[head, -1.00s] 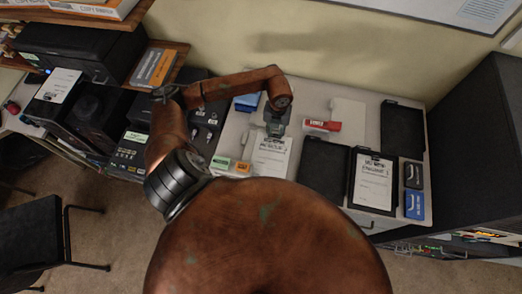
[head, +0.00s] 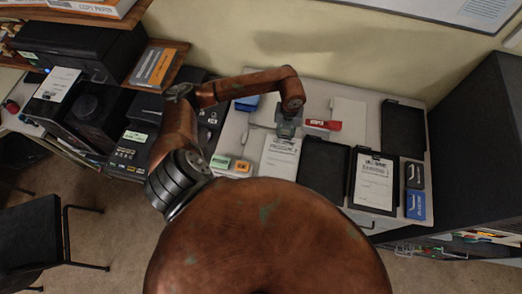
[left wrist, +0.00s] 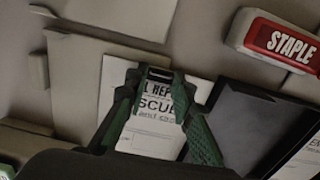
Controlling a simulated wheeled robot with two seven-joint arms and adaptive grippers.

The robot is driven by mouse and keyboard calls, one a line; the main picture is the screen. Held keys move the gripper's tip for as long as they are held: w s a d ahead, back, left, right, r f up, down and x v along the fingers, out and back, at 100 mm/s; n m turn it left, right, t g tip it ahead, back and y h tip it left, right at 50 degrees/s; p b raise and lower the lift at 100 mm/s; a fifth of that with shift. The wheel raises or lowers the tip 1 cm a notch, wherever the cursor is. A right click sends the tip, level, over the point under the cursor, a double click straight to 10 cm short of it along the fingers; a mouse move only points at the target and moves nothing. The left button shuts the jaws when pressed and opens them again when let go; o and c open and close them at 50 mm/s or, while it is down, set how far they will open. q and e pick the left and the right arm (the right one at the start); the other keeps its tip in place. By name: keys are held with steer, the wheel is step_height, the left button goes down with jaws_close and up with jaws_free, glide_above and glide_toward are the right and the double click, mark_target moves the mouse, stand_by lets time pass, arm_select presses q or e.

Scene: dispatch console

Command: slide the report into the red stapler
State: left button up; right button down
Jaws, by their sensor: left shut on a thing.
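The report, a white printed sheet (head: 280,158), lies flat at or just above the light desk, left of a black tray. In the left wrist view the report (left wrist: 150,138) shows between and below my fingers. My left gripper (head: 286,128) is shut on its far edge; its green-sided fingers also show in the left wrist view (left wrist: 158,75). The red stapler (head: 323,125) lies right of the gripper, apart from the report. In the left wrist view the stapler (left wrist: 282,42) is at the upper right, its label reading "STAPLE". My right gripper is out of view.
The black tray (head: 323,146) is close to the report's right side. A clipboard with a sheet (head: 373,183), another black tray (head: 403,130) and a blue box (head: 415,205) stand farther right. Green (head: 220,161) and orange (head: 242,166) pads lie to the left.

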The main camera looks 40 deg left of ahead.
arm_select(q)
steer(key=shift+r+p, duration=1.55)
steer(key=shift+r, duration=0.85)
steer(key=shift+r+p, duration=0.75)
steer(key=shift+r, duration=0.6)
steer(key=shift+r, duration=0.1)
